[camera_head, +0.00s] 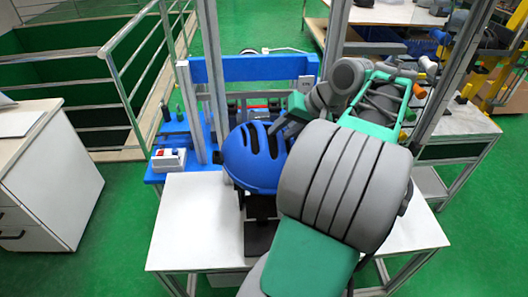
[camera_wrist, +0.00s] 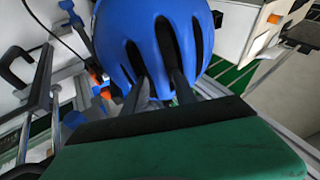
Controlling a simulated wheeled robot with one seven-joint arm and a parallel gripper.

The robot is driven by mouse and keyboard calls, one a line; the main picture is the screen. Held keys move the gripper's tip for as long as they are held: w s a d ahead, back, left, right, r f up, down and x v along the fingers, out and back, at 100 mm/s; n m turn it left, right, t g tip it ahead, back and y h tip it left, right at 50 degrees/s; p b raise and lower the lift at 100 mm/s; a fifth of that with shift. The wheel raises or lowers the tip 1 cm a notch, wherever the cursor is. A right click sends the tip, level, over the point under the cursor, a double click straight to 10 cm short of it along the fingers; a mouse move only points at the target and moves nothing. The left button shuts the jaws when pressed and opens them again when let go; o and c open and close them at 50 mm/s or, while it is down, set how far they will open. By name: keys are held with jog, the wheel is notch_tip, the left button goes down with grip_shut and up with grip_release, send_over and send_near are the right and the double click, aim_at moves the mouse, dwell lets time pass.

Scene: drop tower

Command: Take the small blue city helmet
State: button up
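The blue helmet (camera_head: 250,160) has dark vent slots and rests on a black stand (camera_head: 262,232) on the white table. My gripper (camera_head: 280,128) is at the helmet's upper right side in the head view, partly hidden by my arm. In the wrist view, the helmet (camera_wrist: 150,35) fills the top middle. The two dark fingers of my gripper (camera_wrist: 160,82) point at its shell, with their tips over or close to the vents. The fingers stand apart with blue shell showing between them. Whether they touch the shell is unclear.
A blue frame (camera_head: 250,68) with upright posts stands behind the helmet. A small red and white box (camera_head: 168,159) sits on its blue base at left. The white table (camera_head: 190,225) is clear left of the stand. A white cabinet (camera_head: 50,180) stands at far left.

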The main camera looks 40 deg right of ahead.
jog(key=shift+c, duration=0.4)
grip_shut()
jog(key=shift+r, duration=0.1)
dwell(0.8)
